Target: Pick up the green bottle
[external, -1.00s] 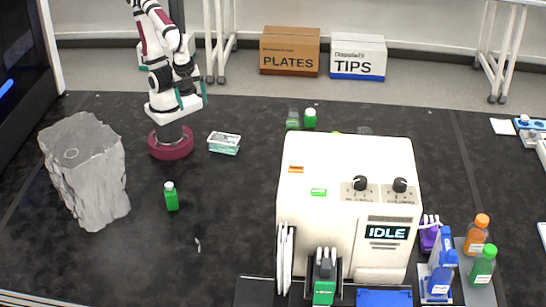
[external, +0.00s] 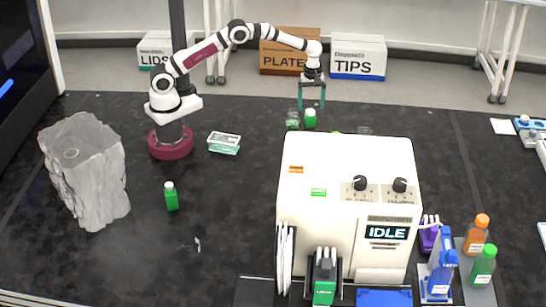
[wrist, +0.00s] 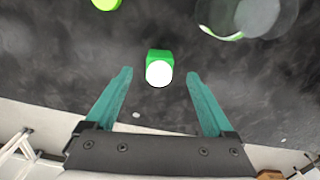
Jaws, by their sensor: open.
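A small green bottle with a white cap (external: 310,118) stands on the dark table behind the white machine. My gripper (external: 312,103) is above it, fingers pointing down, open and empty. In the wrist view the same bottle (wrist: 159,66) shows from above, a little beyond the fingertips and between their lines. The teal fingers of my gripper (wrist: 158,80) are spread wide and do not touch it. Another green bottle with a white cap (external: 171,196) stands at the left of the table. A larger green bottle (external: 483,266) stands at the right, beside an orange one.
A clear vessel with green (external: 292,120) stands just left of the bottle; a transparent rim (wrist: 262,18) shows in the wrist view. The white machine (external: 345,165) is in front. The middle left table is mostly clear.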

